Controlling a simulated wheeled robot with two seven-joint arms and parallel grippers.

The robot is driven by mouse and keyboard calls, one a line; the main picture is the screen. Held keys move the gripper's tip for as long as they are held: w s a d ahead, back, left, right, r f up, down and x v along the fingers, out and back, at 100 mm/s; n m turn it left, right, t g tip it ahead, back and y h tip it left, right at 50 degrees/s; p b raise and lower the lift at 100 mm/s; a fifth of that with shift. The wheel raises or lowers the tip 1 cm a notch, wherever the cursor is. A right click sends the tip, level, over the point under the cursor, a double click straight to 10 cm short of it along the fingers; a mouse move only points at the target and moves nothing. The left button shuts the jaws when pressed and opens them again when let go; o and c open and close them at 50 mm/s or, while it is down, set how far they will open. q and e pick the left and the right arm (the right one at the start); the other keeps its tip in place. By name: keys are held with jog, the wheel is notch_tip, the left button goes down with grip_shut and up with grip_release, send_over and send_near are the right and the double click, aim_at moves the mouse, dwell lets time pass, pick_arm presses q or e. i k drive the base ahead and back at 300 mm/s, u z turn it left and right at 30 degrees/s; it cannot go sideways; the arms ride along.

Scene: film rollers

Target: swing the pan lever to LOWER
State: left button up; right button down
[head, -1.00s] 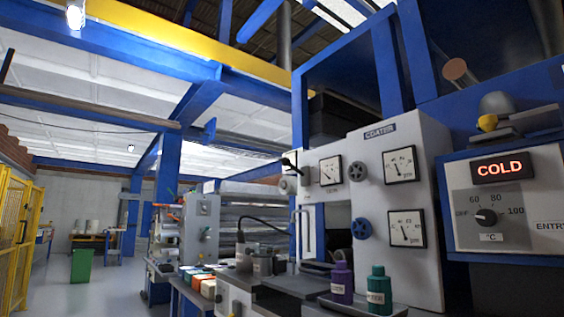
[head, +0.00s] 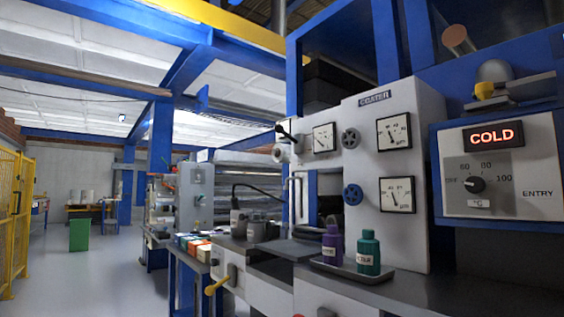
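The grey coater machine (head: 364,125) stands right of centre in the head view. A lever with a yellow handle (head: 217,286) sticks out low on its front, slanting down to the left. A black-handled lever (head: 286,132) sits higher, at the left of the gauges. I cannot read a LOWER mark or a pan label on either, so which one is the pan lever is unclear. The pan itself cannot be made out. Neither of my grippers is in view.
A tray (head: 345,270) holds a purple bottle (head: 332,243) and a teal bottle (head: 369,254) on the machine's ledge. A heater box (head: 490,170) reading COLD juts out at the right.

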aim_at(278, 129)
jog(key=k, duration=1.25)
jog(key=u, duration=0.65)
jog(key=i, duration=1.75)
jog(key=z, duration=0.7)
